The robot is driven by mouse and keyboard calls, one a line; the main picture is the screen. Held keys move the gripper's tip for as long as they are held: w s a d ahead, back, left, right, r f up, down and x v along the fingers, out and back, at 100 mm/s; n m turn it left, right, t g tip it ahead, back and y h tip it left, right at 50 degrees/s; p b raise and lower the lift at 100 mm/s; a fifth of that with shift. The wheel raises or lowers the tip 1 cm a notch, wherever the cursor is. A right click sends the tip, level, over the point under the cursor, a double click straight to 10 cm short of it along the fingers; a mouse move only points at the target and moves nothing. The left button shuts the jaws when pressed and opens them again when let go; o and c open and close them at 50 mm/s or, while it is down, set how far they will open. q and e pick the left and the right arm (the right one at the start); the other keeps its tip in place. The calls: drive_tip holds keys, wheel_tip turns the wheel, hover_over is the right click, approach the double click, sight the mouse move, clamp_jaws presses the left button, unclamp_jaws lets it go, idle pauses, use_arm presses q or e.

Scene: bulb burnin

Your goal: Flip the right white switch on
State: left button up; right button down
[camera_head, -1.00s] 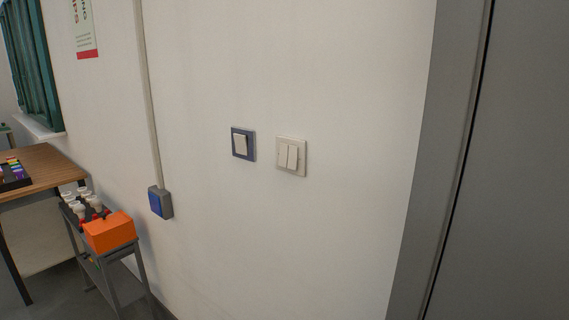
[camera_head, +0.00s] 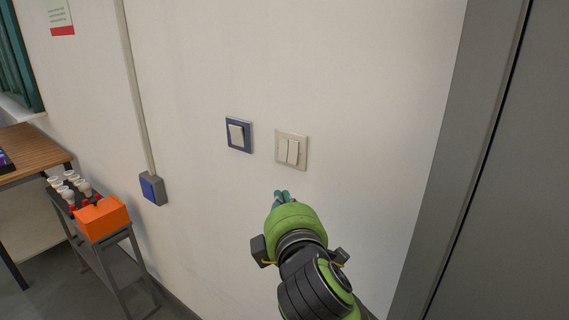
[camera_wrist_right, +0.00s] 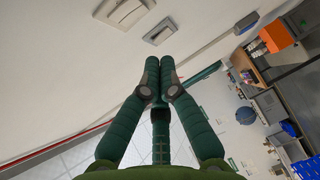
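The white double switch plate (camera_head: 302,164) is on the wall near the middle of the head view, with two side-by-side rockers. Its right rocker is the right white switch (camera_head: 294,152). The plate (camera_wrist_right: 124,12) also shows at the top of the right wrist view, partly cut off. My right gripper (camera_head: 282,195) is just below the plate in the head view, apart from it. In the right wrist view my right gripper (camera_wrist_right: 160,61) has its fingertips together with nothing between them. My left gripper is not in view.
A blue-framed switch (camera_head: 238,134) is on the wall left of the white plate. A blue and grey wall box (camera_head: 152,189) sits lower left. An orange box (camera_head: 102,218) and white bulbs stand on a narrow stand. A grey door frame (camera_head: 455,165) is at the right.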

drive_tip(key=shift+s+r, duration=0.35)
drive_tip(key=shift+r, duration=0.3)
drive_tip(key=p, duration=0.4)
approach(293, 153)
drive_tip(key=w+a+f, duration=0.2)
drive_tip(key=w+a, duration=0.1)
drive_tip(key=a, duration=0.2)
drive_tip(key=w+d+p, duration=0.1)
drive_tip(key=w+d+f+p, duration=0.1)
drive_tip(key=w, duration=0.1)
drive_tip(key=shift+w, duration=0.1)
drive_tip(key=shift+d, duration=0.15)
drive_tip(key=shift+w, duration=0.1)
